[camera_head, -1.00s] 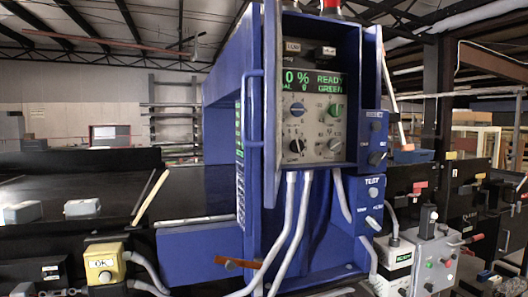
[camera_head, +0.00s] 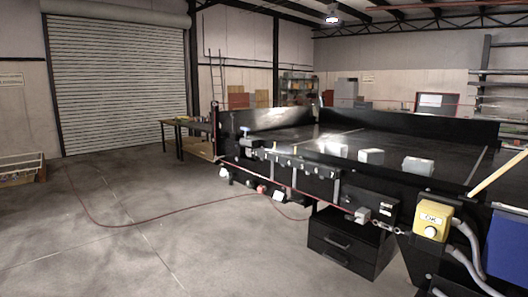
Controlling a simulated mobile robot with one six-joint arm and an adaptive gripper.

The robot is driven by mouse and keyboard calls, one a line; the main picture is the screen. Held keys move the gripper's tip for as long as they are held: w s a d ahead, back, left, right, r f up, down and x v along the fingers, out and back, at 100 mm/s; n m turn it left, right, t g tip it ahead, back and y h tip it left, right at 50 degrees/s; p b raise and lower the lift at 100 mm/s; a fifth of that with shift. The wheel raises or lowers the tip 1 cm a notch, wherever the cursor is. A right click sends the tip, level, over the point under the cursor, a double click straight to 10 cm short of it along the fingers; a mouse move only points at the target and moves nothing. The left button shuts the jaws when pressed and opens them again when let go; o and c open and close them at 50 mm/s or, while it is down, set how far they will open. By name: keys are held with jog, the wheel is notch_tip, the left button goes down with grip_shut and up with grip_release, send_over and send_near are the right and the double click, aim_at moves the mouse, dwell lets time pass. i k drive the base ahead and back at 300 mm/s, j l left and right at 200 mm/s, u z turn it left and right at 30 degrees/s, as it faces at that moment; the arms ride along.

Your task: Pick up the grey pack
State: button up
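Three pale grey box-shaped packs rest in a loose row on the dark conveyor (camera_head: 300,142). I cannot tell which one is the task's grey pack. My gripper is not in view.
A yellow button box (camera_head: 433,221) and part of a blue housing (camera_head: 508,246) are at the right. A black drawer cabinet (camera_head: 345,246) stands below the conveyor. A red cable (camera_head: 165,218) crosses the otherwise open floor at left.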

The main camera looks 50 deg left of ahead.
aim_at(331, 147)
jog(key=u, duration=1.25)
jog(key=z, duration=1.2)
jog(key=i+j, duration=0.25)
jog(key=i+j+z, duration=0.1)
jog(key=j, duration=0.3)
jog(key=i+j, duration=0.35)
jog(key=i+j+z, duration=0.1)
jog(key=j, duration=0.25)
jog(key=i+j, duration=0.3)
